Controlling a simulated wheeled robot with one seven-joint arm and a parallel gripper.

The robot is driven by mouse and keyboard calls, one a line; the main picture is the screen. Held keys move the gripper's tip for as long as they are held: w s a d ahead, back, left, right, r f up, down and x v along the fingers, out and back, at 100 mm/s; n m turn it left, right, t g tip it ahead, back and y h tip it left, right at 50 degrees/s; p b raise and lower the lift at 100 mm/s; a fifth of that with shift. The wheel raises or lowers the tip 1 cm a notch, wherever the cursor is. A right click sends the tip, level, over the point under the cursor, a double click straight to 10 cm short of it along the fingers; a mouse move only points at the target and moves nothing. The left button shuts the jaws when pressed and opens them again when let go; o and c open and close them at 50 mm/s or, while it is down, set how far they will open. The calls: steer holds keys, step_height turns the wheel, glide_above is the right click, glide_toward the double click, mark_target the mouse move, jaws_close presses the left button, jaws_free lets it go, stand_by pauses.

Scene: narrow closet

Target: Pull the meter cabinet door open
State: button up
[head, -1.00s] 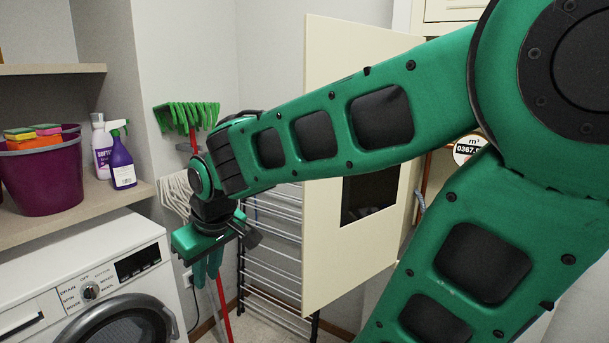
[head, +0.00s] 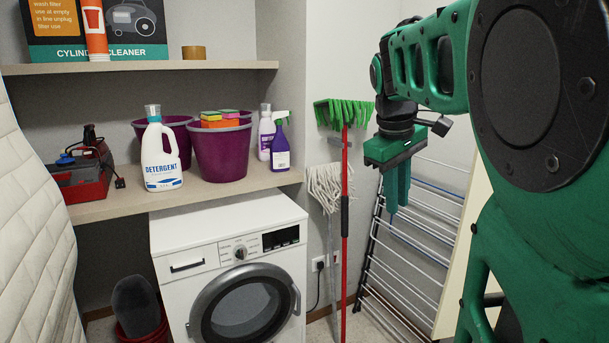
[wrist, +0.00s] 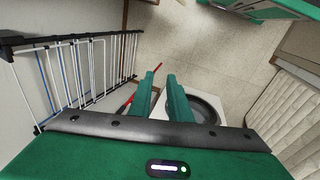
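The cream meter cabinet door (head: 463,262) shows only as a narrow strip at the right of the head view. It stands swung out, and my arm hides much of it. The cabinet itself and its meter are out of view. My gripper (head: 396,206) points down in front of the drying rack, to the left of the door and apart from it. In the wrist view, the two green fingers of my gripper (wrist: 160,77) are apart with nothing held between them.
A white drying rack (head: 412,248) leans at the wall beside the door. A red-handled broom (head: 345,200) and a mop (head: 325,188) stand left of it. Bare floor shows in the wrist view.

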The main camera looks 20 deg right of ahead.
steer(key=s+d+r+n+g+y, duration=0.1)
steer(key=s+d+r+g, duration=0.2)
steer(key=d+r, duration=0.3)
steer(key=s+d+r+n+g, duration=0.1)
steer(key=s+d+r+g, duration=0.15)
steer(key=r, duration=0.55)
steer(key=x, duration=1.1)
steer(key=shift+s+y, duration=0.2)
steer(key=shift+y, duration=0.1)
jaws_close()
